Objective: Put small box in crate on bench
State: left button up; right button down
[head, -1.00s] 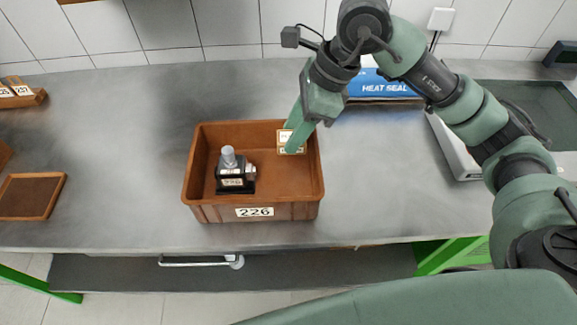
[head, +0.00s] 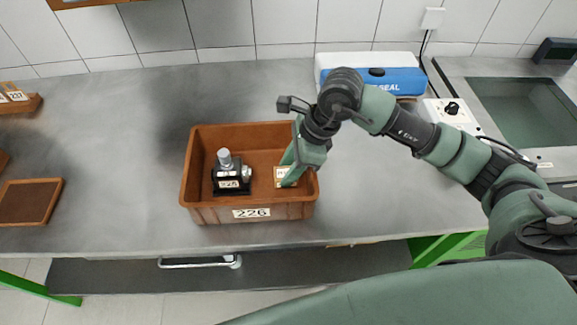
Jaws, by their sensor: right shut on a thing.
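The brown crate (head: 188,181), labelled 226, stands on the grey bench (head: 110,150). A black pump with a silver top (head: 227,177) stands inside it on the left. My right gripper (head: 289,178) reaches down into the right side of the crate, shut on the small box (head: 281,174). The small box is tan with a white label and is partly hidden behind the fingers. It is low inside the crate; I cannot tell whether it touches the floor. My left gripper is out of view.
A blue and white heat sealer (head: 395,80) stands at the back right, beside a sink (head: 525,110). A brown tray (head: 30,201) and a wooden holder with labelled items (head: 20,103) are at the left. The bench between tray and crate is clear.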

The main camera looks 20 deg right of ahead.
jog(key=shift+f, duration=0.1)
jog(key=c, duration=0.9)
grip_release()
jog(key=shift+c, duration=0.2)
jog(key=shift+d+r, duration=0.1)
jog(key=shift+r, duration=0.25)
jog(key=b+v, duration=0.1)
jog(key=v, duration=1)
jog(key=shift+s+r+b, duration=0.1)
jog(key=shift+r+b, duration=0.2)
